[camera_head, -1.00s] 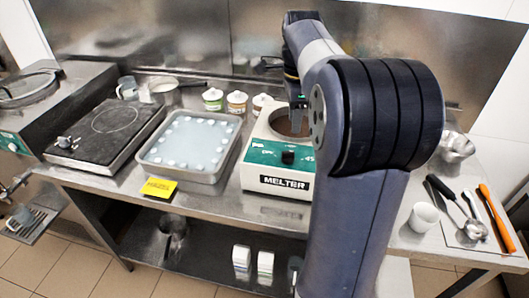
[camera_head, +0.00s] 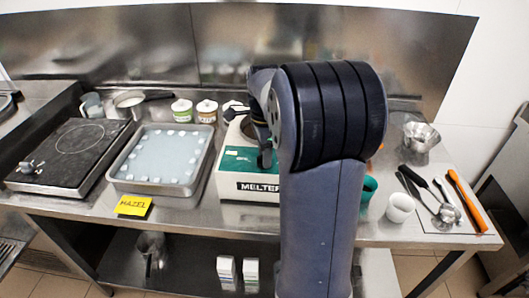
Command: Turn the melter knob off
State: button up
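The melter (camera_head: 226,186) is a white box with a green front panel (camera_head: 235,160) and a "MELTER" label, standing on the steel counter left of my arm. My arm covers its right part. My gripper (camera_head: 265,158) points down at the right side of the green panel, where the dark knob sits. The gripper and the knob run together as one dark shape, so I cannot tell whether they touch or how the knob is turned. The fingers are too small and hidden to show whether they are open.
A steel tray (camera_head: 118,170) of pale blocks and a black hot plate (camera_head: 70,150) stand to the left. A yellow "HAZEL" note (camera_head: 134,206) lies at the front edge. To the right are a teal cup (camera_head: 369,187), a white cup (camera_head: 400,207), scoops and an orange-handled spatula (camera_head: 466,200).

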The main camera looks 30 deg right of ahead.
jog(key=shift+c, duration=0.4)
grip_shut()
